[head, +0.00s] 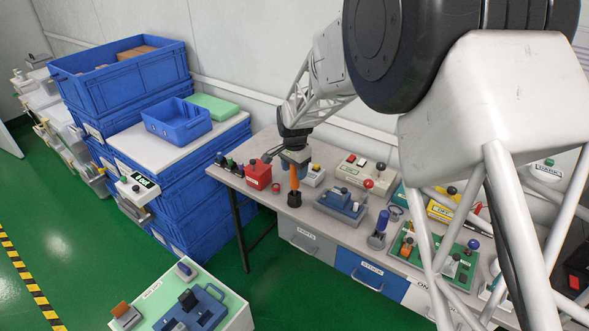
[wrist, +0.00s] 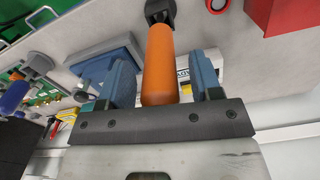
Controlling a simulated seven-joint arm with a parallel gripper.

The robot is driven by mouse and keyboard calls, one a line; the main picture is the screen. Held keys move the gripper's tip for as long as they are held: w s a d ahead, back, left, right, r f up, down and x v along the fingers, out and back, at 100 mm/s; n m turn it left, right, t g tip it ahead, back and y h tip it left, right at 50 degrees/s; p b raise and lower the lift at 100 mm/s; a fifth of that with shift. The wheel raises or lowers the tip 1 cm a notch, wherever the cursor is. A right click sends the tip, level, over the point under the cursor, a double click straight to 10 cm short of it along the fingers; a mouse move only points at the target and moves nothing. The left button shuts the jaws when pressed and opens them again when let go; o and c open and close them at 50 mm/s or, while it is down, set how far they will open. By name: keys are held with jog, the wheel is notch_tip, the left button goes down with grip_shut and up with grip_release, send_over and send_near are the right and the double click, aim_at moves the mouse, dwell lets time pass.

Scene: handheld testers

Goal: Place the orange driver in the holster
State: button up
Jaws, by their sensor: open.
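The orange driver (head: 294,178) stands upright on the bench below my gripper (head: 295,157). Its lower end sits in a small black round holder (head: 294,199), which looks like the holster. How deep it sits is hidden. In the wrist view the orange handle (wrist: 159,65) lies between the two blue fingers of my gripper (wrist: 163,78), with a gap visible on the right side. The black holder (wrist: 160,10) shows at the handle's far end. My gripper is open around the upper part of the handle.
A red box (head: 258,174) stands left of the driver and a blue tester (head: 342,203) right of it. A beige tester (head: 367,174) is behind on the right. A small red button (head: 276,187) is close by. Blue crates (head: 190,160) stand left of the bench.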

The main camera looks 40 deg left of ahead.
notch_tip(320, 180, up, 12)
jog(key=shift+r, duration=0.15)
dwell(0.7)
dwell(0.5)
dwell(0.4)
